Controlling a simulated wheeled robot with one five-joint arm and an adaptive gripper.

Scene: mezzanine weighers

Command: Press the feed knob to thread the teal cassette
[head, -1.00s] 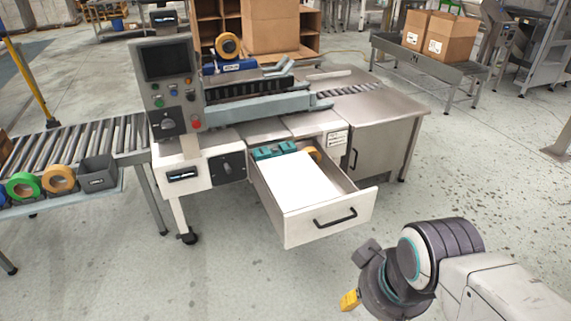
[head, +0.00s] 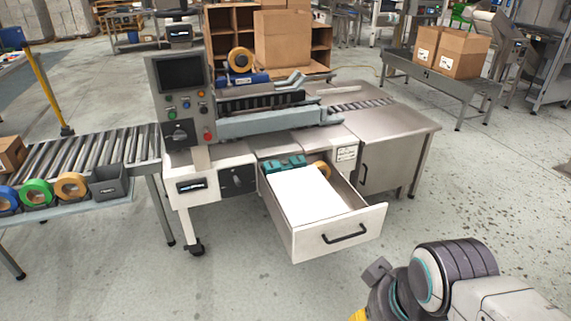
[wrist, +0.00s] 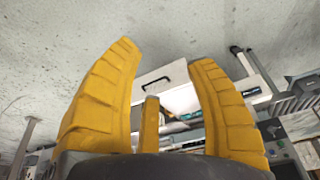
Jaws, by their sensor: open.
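The weighing machine has a control panel with a black rotary knob (head: 178,133). A second dark knob (head: 237,180) sits on a black plate on the machine's lower front. I cannot tell which is the feed knob. A teal block, possibly the cassette (head: 284,164), lies at the back of the open drawer (head: 338,238). My gripper (wrist: 165,55) is open and empty in the wrist view, its yellow fingers spread. In the head view only a bit of yellow shows at the bottom edge, well in front and right of both knobs. The wrist view shows the drawer tilted over between the fingers.
The drawer juts out between my arm and the machine front, with a white sheet and an orange roll inside. A roller conveyor (head: 85,150) with tape rolls and a grey bin (head: 108,183) stands at left. The floor (head: 240,285) before the machine is clear.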

